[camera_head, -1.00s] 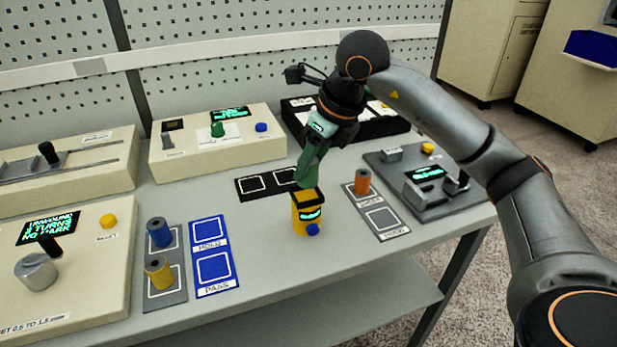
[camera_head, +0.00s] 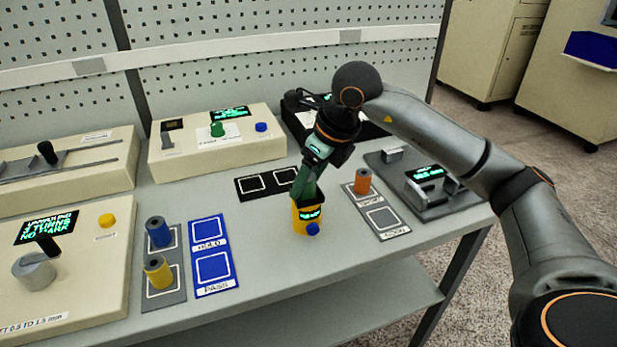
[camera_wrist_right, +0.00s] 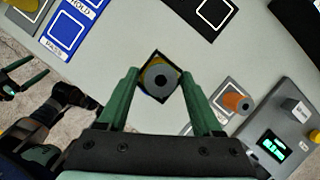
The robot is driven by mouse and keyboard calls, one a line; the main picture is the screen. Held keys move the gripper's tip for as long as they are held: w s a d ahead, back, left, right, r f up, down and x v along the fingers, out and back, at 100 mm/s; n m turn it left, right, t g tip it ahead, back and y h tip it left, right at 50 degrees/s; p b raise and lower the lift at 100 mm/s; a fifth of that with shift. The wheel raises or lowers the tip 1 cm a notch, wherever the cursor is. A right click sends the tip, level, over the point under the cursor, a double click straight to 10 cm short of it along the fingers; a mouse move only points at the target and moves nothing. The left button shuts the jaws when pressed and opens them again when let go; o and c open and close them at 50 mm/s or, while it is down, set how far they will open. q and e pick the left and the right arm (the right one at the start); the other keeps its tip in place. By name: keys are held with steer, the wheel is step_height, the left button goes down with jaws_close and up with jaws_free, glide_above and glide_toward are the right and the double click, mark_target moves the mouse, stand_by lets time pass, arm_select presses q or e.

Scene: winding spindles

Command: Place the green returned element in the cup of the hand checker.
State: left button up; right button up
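The hand checker (camera_head: 307,218) is a small yellow box with a dark top, a lit display and a blue knob, upright on the grey bench. My right gripper (camera_head: 304,196) points down at its top. In the right wrist view its green fingers (camera_wrist_right: 160,75) stand on either side of a grey disk (camera_wrist_right: 160,81) with a dark hole. The disk looks like an element's top, over the checker's square top. Its side colour is hidden, and I cannot tell whether the fingers press on it. My left gripper (camera_wrist_right: 38,67) shows at the left edge there, fingers apart and empty.
Blue (camera_head: 158,232) and yellow (camera_head: 158,271) elements stand on a grey mat beside the blue HOLD/PASS mat (camera_head: 235,268). An orange element (camera_head: 362,182) stands to the right. Bench in front of the checker is clear.

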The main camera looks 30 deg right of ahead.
steer(key=shift+o, duration=0.5)
arm_select(q)
steer(key=shift+r, duration=0.15)
arm_select(e)
steer(key=shift+r, duration=0.1)
steer(key=shift+r, duration=0.3)
arm_select(q)
steer(key=shift+s+a+r+p, duration=0.15)
steer(key=shift+s+a+p, duration=0.25)
steer(key=shift+p, duration=0.3)
arm_select(e)
steer(key=v, duration=1.1)
steer(key=shift+s+r, duration=0.25)
